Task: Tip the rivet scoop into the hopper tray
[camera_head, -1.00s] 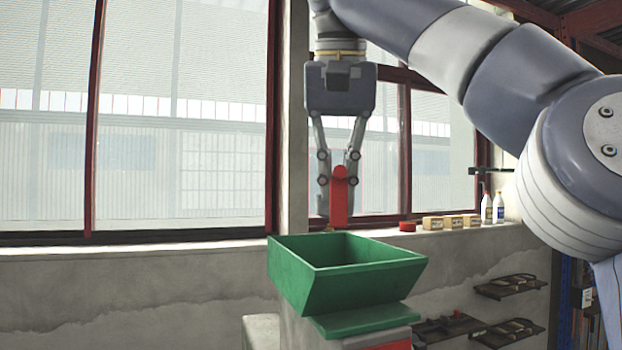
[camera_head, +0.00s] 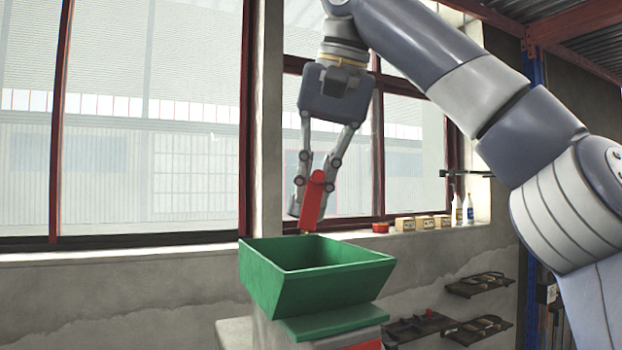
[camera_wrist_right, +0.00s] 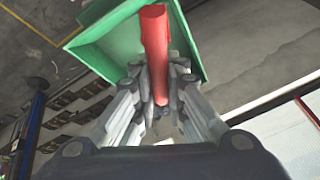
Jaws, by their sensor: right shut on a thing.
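The green hopper tray (camera_head: 318,283) stands on a grey press body below my right gripper, its open top facing up. My right gripper (camera_head: 311,182) is shut on the red handle of the rivet scoop (camera_head: 313,203) and holds it tilted above the tray's back rim. In the right wrist view, the red scoop handle (camera_wrist_right: 156,55) lies between the fingers (camera_wrist_right: 160,88), with the green tray (camera_wrist_right: 112,45) beneath. A small yellowish bit shows at the scoop's lower end; the rest of the scoop and any rivets are hidden. My left gripper is not in view.
A window sill behind holds a red round item (camera_head: 380,228), several small boxes (camera_head: 424,222) and white bottles (camera_head: 462,210). Dark shelves (camera_head: 480,285) with small parts hang on the wall at right. Space left of the tray looks clear.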

